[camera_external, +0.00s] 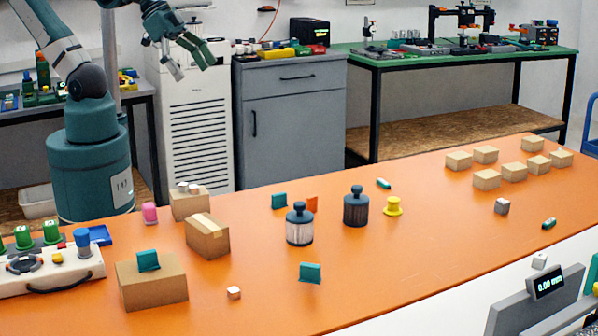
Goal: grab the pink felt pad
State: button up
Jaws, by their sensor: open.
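A small pink object (150,213), the only pink thing in view, stands on the orange table near its far left edge. It looks like a short upright block or pad; its exact shape is too small to tell. It is just left of a cardboard box (190,205), with a small gap or contact that I cannot judge. My gripper (192,66) is high above and behind the table at the upper left. Its fingers are spread, and it is empty and well away from the pink object.
A second box (208,237) and a larger box (152,284) with a teal block (148,260) stand nearby. A white case (50,272) with green and blue knobs is left. Dark-lidded jars (299,226) stand mid-table. The front middle is mostly clear.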

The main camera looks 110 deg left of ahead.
jog(key=shift+a, duration=0.1)
jog(key=shift+c, duration=0.2)
jog(key=c, duration=2)
jog(key=shift+o, duration=0.2)
jog(key=m+g+b, duration=0.4)
jog(key=m+g, duration=0.3)
jog(key=m, duration=0.2)
send_over(149, 204)
jog(key=f, duration=2.3)
jog(key=shift+w+a+f, duration=0.2)
jog(key=shift+w+f, duration=0.1)
jog(key=shift+w, duration=0.05)
jog(key=shift+s+d+f, duration=0.3)
jog(key=shift+f, duration=0.15)
